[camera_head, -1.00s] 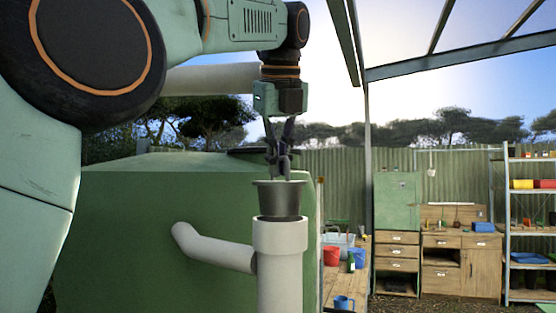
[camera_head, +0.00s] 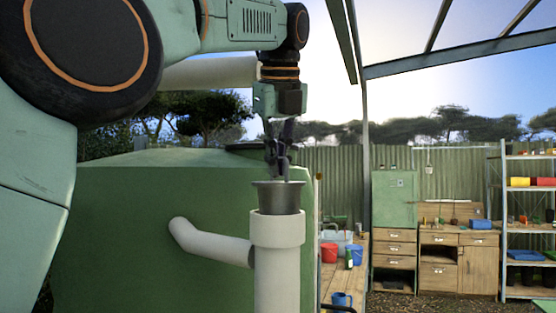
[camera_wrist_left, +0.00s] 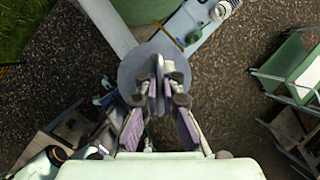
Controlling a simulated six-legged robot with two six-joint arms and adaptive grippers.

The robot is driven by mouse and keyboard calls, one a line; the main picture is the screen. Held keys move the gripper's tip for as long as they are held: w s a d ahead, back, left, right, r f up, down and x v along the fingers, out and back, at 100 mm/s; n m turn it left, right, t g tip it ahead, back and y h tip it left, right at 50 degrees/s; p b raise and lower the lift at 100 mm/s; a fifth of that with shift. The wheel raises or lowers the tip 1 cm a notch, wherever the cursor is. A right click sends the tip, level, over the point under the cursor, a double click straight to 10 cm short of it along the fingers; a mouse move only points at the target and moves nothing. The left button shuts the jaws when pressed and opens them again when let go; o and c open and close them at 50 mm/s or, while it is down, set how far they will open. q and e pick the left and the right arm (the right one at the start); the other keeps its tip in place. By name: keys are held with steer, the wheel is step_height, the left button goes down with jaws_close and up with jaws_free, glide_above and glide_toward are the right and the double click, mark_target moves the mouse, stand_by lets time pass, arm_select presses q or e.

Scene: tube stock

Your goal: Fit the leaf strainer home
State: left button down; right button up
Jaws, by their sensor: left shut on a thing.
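The leaf strainer (camera_head: 279,198) is a dark grey, bucket-shaped cup with a flared rim. It stands upright at the mouth of the white pipe (camera_head: 277,262), most of its wall showing above the collar. I cannot tell how far its lower end sits inside. My left gripper (camera_head: 279,172) points down above it, shut on its upright handle. In the left wrist view the strainer (camera_wrist_left: 132,72) is a round grey disc, its fin-like handle between the fingertips of my left gripper (camera_wrist_left: 161,88). The disc hides the pipe mouth there. My right gripper is in neither view.
A large green tank (camera_head: 120,235) stands behind the pipe, and a white side branch (camera_head: 210,243) runs from the pipe towards it. At the right are a bench with a red bucket (camera_head: 329,254), wooden drawers (camera_head: 394,250) and a shelf rack (camera_head: 530,225).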

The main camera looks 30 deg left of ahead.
arm_select(q)
steer(key=shift+s+f, duration=0.2)
steer(key=shift+w+f, duration=0.2)
steer(key=shift+f, duration=0.15)
steer(key=shift+s+f+b, duration=0.15)
steer(key=shift+f+b, duration=0.15)
steer(key=shift+b, duration=0.15)
steer(key=shift+f, duration=0.2)
stand_by(0.5)
stand_by(0.3)
steer(key=shift+s, duration=0.1)
stand_by(0.3)
stand_by(0.4)
steer(key=shift+f, duration=0.3)
